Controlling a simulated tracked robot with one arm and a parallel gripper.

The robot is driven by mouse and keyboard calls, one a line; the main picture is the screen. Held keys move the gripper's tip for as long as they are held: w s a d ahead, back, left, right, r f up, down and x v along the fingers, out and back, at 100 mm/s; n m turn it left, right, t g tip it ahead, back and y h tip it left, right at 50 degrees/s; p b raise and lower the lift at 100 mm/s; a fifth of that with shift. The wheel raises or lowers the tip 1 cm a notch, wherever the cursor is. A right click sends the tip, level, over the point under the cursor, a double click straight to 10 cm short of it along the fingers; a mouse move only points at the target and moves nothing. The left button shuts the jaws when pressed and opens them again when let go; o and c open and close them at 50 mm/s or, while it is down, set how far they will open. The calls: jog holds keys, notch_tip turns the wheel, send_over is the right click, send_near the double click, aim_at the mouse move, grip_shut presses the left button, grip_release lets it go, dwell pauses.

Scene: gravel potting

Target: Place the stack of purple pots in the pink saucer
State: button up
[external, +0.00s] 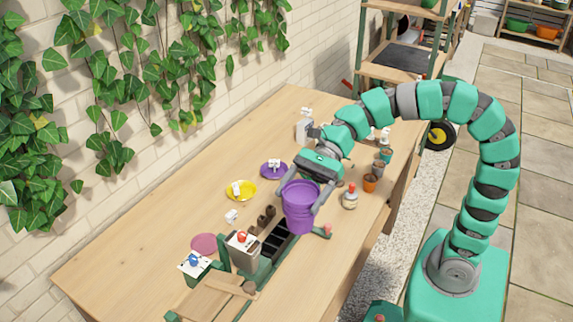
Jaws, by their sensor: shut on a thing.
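My gripper (310,197) is shut on the stack of purple pots (299,212). Its fingers are on either side of the stack near the rim. The stack is upright and appears held above the table, in front of the black tray. No pot is seen in the saucer. The lower part of the saucer is partly close to the grey box, and its far side is clear.
A yellow saucer (241,190) and a purple saucer (274,168) lie farther back. A grey box (245,252) and a black tray (277,241) stand between the stack and the pink saucer. A bottle (350,197) and small pots (370,183) are at right. The table's left end is clear.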

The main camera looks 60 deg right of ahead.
jog(key=w+a+m+t+h+p, duration=0.1)
jog(key=w+a+m+t, duration=0.15)
jog(key=w, duration=0.85)
jog(key=w+a+m+t+h+p, duration=0.2)
jog(key=w+m+t, duration=0.1)
jog(key=w, duration=0.7)
jog(key=w+a+m+t+h+p, duration=0.1)
jog(key=w+a+m+t, duration=0.15)
jog(key=w, duration=0.85)
notch_tip(320, 180, down, 11)
jog(key=shift+s, duration=0.35)
jog(key=shift+f, duration=0.15)
notch_tip(320, 180, down, 10)
jog(key=b, duration=0.5)
jog(key=shift+b, duration=0.35)
jog(key=shift+f+b, duration=0.3)
jog(key=shift+f, duration=0.1)
